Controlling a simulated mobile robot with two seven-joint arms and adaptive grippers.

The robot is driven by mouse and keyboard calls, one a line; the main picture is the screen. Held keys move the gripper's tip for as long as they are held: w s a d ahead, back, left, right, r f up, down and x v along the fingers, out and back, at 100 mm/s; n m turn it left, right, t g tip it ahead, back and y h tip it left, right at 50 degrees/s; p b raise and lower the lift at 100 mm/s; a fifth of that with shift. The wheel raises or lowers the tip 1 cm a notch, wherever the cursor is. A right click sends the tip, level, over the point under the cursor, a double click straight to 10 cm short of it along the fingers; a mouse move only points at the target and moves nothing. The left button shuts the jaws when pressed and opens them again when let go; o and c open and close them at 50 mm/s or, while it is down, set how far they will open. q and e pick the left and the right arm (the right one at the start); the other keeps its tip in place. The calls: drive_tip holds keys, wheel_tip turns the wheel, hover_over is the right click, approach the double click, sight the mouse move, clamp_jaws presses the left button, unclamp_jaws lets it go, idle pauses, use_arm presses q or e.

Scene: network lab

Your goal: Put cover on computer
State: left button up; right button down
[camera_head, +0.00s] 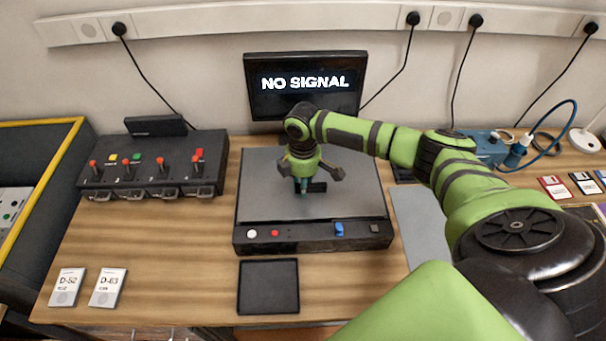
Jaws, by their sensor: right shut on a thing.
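The computer (310,235) is a wide, dark, flat case in the middle of the table, with buttons and a blue switch along its front. A flat grey cover (265,195) lies over its top, with a small dark handle (317,187) near the middle. I cannot tell whether the cover is fully seated or slightly raised. My right gripper (304,186) points down over the cover, its fingertips shut on the handle. The gripper partly hides the handle. My left gripper is not in view.
A monitor (306,100) reading "NO SIGNAL" stands behind. A switch box (150,175) with several red-tipped levers is at left. A black tray (268,287) lies in front, two labelled cards (107,288) at front left. Floppy disks (553,188) lie at right. The front-left table is mostly clear.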

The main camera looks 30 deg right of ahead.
drive_tip(key=shift+f, duration=0.4)
idle(0.8)
drive_tip(key=c, duration=0.7)
unclamp_jaws()
wheel_tip(320, 180, up, 8)
drive_tip(key=p, duration=0.8)
idle(0.4)
